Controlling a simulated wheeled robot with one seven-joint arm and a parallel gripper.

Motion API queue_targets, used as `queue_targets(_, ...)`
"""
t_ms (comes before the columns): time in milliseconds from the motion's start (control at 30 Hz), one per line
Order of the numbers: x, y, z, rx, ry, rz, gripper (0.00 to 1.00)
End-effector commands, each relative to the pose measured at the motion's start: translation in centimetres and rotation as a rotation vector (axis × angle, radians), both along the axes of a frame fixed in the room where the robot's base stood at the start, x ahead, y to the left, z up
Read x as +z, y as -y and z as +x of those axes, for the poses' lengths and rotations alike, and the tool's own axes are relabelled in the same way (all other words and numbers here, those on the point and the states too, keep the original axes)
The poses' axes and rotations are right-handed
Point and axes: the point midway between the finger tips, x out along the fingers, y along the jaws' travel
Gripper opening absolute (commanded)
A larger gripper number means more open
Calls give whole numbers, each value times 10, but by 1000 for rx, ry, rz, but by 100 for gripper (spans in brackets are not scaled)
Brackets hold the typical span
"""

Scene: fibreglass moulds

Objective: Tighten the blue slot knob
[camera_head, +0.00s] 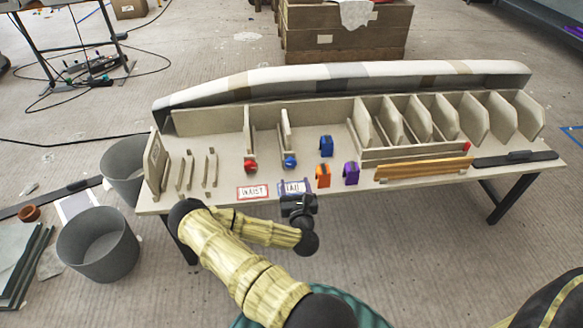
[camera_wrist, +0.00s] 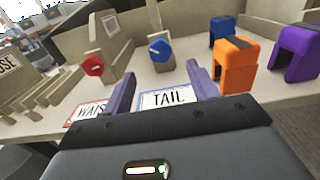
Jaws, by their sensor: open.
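The blue slot knob (camera_head: 290,161) sits on the front of a beige slotted holder on the bench, behind the card reading TAIL. In the wrist view the blue knob (camera_wrist: 159,50) is near the upper middle, with a light bar mark across its face. My gripper (camera_head: 298,190) is at the bench's front edge, in front of the blue knob. In the wrist view its two purple fingers (camera_wrist: 160,92) are spread apart with nothing between them but the TAIL card (camera_wrist: 168,96) beyond. The gripper is apart from the knob.
A red knob (camera_head: 250,166) is left of the blue one, behind the WAIST card (camera_head: 252,192). Right are orange (camera_head: 323,176), purple (camera_head: 351,173) and blue (camera_head: 326,145) clamp-like blocks. Upright panels (camera_head: 410,120) stand at the back right. Grey bins (camera_head: 98,245) stand on the floor at left.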

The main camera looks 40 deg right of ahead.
Motion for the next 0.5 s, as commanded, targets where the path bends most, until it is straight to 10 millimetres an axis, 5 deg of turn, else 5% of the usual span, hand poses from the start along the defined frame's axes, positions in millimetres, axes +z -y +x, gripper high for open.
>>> queue_targets(500,-1,42,71,1,2,2,59)
